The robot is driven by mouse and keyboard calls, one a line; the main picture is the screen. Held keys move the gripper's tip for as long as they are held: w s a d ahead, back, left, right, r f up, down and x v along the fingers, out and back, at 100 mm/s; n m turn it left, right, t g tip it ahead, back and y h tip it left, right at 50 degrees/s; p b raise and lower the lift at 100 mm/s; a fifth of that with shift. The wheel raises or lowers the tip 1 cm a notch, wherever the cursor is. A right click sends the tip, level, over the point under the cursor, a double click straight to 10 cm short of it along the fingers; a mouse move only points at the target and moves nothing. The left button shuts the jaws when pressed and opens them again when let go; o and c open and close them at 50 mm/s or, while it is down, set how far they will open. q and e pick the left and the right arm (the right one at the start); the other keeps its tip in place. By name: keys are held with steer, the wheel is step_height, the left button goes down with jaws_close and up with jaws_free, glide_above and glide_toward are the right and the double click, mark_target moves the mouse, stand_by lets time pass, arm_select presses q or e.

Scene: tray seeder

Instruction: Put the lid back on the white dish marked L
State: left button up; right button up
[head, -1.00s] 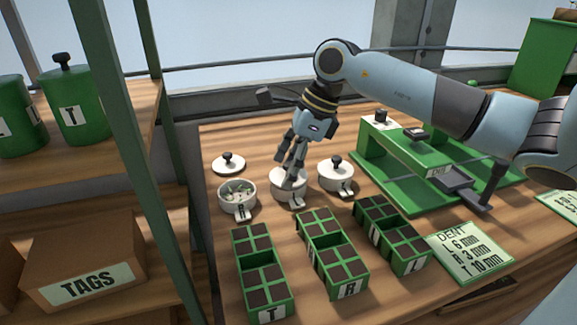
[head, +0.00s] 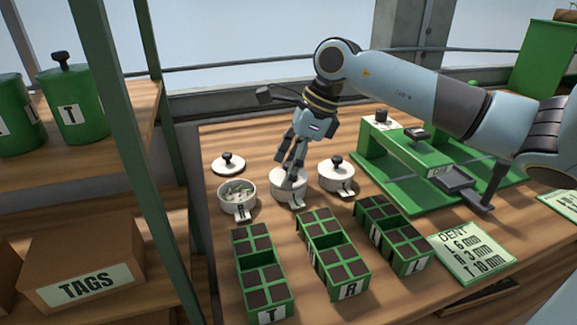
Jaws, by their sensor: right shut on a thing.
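Three small white dishes stand in a row on the wooden bench. The left dish (head: 236,194) is uncovered and holds pale bits; a loose white lid with a dark knob (head: 228,165) lies behind it. The right dish (head: 336,179) has its lid and dark knob on. My right gripper (head: 292,177) points down at the middle dish (head: 288,191), shut with its fingertips at the lid on top. My left gripper is out of view.
Three green trays (head: 337,262) of dark cells stand in front of the dishes. A green seeder stand (head: 400,157) is at the right, beside a DENT card (head: 471,252). A green shelf post (head: 127,120) rises left of the bench.

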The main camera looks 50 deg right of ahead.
steer(key=o, duration=1)
steer(key=shift+o, duration=0.5)
steer(key=shift+r, duration=0.1)
steer(key=shift+r+p, duration=1.7)
steer(key=shift+r, duration=1.75)
jaws_close()
